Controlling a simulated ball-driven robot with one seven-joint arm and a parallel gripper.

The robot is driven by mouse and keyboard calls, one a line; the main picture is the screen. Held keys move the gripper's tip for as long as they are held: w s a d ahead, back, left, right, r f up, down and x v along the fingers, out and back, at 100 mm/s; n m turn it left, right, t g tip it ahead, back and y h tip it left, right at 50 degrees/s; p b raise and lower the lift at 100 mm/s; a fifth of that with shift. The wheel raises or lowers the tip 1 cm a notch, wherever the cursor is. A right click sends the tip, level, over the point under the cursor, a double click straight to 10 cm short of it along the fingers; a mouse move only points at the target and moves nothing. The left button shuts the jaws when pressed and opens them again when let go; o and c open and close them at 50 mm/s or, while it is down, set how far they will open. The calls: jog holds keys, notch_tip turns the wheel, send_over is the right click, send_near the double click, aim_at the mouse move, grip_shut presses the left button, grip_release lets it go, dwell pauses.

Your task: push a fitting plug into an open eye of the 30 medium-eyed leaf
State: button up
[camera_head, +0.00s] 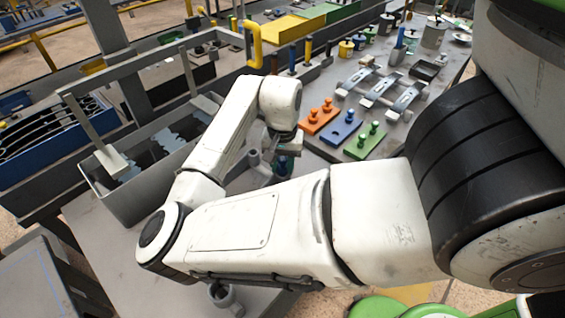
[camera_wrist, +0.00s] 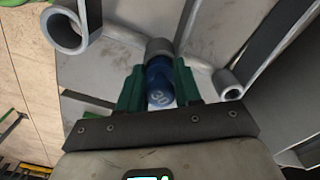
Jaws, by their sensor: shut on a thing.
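My gripper (camera_wrist: 158,88) has green fingers shut on a blue plug (camera_wrist: 160,72) with a pale mark on its end. In the head view my gripper (camera_head: 286,152) is partly hidden by my arm, low over the near bench. A grey metal eye (camera_wrist: 160,48) lies just beyond the plug in the wrist view; I cannot tell whether the plug is inside it. A wider open eye (camera_wrist: 66,28) is at upper left, and a narrower one (camera_wrist: 232,92) at right. I cannot read which leaf is the 30.
Orange (camera_head: 318,120), blue (camera_head: 344,132) and green (camera_head: 364,146) boards hold plugs; the blue board has one plug and an empty spot. Several silver leaves (camera_head: 382,88) lie behind. A grey bin (camera_head: 125,205) with a raised frame stands left. A grey ring (camera_head: 222,294) shows at the front.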

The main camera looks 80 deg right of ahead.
jog(key=shift+f, duration=0.15)
jog(key=o, duration=1)
jog(key=shift+c, duration=0.2)
jog(key=shift+o, duration=0.4)
jog(key=o, duration=0.4)
notch_tip(320, 180, up, 5)
jog(key=p, duration=0.4)
jog(key=shift+f, duration=0.15)
jog(key=shift+r+p, duration=0.6)
jog(key=shift+r, duration=0.55)
